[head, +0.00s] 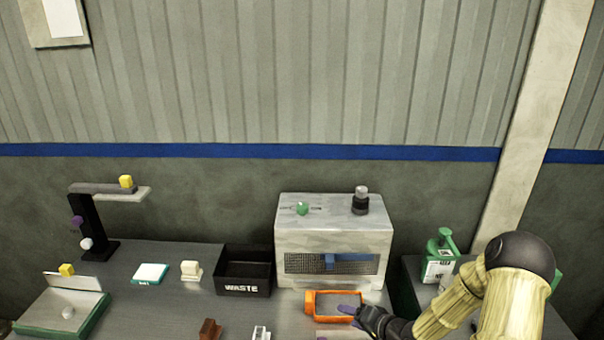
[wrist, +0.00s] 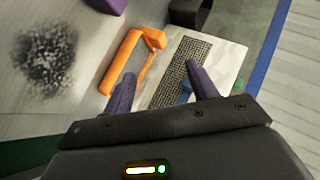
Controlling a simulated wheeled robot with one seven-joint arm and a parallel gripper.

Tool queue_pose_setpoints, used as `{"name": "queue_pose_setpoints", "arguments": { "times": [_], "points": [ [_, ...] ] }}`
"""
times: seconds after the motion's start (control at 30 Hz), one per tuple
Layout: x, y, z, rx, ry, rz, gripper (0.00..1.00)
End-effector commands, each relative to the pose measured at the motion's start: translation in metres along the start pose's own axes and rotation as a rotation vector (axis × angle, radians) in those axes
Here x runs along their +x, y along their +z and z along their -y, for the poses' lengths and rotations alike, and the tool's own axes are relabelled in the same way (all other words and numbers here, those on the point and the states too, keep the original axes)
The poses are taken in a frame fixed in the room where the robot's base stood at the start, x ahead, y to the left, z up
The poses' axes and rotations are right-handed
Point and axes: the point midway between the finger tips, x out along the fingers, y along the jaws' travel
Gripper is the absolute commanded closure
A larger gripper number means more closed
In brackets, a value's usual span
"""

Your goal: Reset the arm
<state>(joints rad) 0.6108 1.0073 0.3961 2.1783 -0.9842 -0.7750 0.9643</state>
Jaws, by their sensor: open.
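My gripper (head: 352,316) is at the lower right of the head view, in front of a pale box-shaped machine (head: 330,240). In the wrist view my gripper (wrist: 156,74) shows two purple fingers spread apart, with nothing held between them. An orange frame-like object (head: 310,302) lies by the fingers, at the foot of the machine. In the wrist view the orange object (wrist: 121,62) is beyond the left finger; I cannot tell whether they touch. The machine's mesh panel (wrist: 180,68) with a blue handle shows beyond the fingers.
A black waste bin (head: 243,272) stands left of the machine. A green-edged tray (head: 62,312) and a black stand (head: 95,220) are at the left. A green container (head: 440,258) stands near my arm at the right. Small blocks sit along the table front.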

Motion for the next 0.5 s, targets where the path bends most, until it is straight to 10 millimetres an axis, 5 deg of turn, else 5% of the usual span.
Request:
{"name": "queue_pose_setpoints", "arguments": {
  "times": [0.27,0.5],
  "points": [
    [-0.042,-0.002,0.013,-0.282,0.369,0.074,0.42],
    [-0.099,0.006,0.036,-0.435,0.621,0.147,0.42]
  ]
}}
